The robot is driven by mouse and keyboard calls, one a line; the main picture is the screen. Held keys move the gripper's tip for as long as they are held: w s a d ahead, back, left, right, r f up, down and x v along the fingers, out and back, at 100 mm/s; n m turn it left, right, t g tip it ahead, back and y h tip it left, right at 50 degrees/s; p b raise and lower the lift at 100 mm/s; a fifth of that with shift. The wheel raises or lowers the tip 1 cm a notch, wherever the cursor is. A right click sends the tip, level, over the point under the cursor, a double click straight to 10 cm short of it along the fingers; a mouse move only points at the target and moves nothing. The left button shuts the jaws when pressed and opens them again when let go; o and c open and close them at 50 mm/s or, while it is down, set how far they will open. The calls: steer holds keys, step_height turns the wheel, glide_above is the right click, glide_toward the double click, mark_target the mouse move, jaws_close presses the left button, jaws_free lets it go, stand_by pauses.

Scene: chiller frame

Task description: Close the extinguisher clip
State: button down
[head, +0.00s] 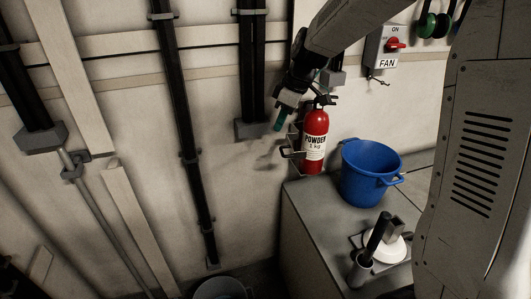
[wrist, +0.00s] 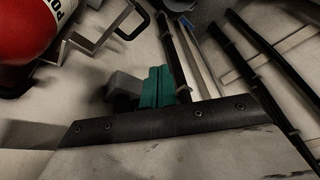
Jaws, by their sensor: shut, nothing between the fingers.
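The red fire extinguisher (head: 316,135), labelled POWDER 1 kg, stands upright against the wall beside the blue bucket. A metal clip (head: 291,152) sticks out to its left at mid-height, and its free part appears swung away from the red body. In the wrist view the extinguisher (wrist: 28,28) fills the upper left corner and the metal clip (wrist: 105,32) reaches right from it, with a dark end. My gripper (head: 278,125), with green fingertips, is above and left of the clip. In the wrist view its fingers (wrist: 157,84) are together, empty and apart from the clip.
A blue bucket (head: 368,172) stands on the grey cabinet top (head: 310,205) right of the extinguisher. A black-handled tool (head: 376,235) and a white round item (head: 388,249) are in front. A fan switch (head: 386,47) is on the wall. Dark vertical conduits (head: 182,120) run left of my gripper.

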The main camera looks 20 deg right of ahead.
mark_target(290, 146)
steer(key=w+a+f+n, duration=0.2)
steer(key=a+f, duration=0.2)
steer(key=f, duration=0.5)
steer(key=shift+s+d+f, duration=0.1)
steer(key=shift+s+d, duration=0.2)
steer(key=shift+d, duration=0.4)
steer(key=shift+s+d, duration=0.35)
steer(key=shift+d, duration=0.3)
steer(key=shift+s+d+f, duration=0.1)
steer(key=shift+s+d, duration=0.2)
steer(key=shift+d, duration=0.4)
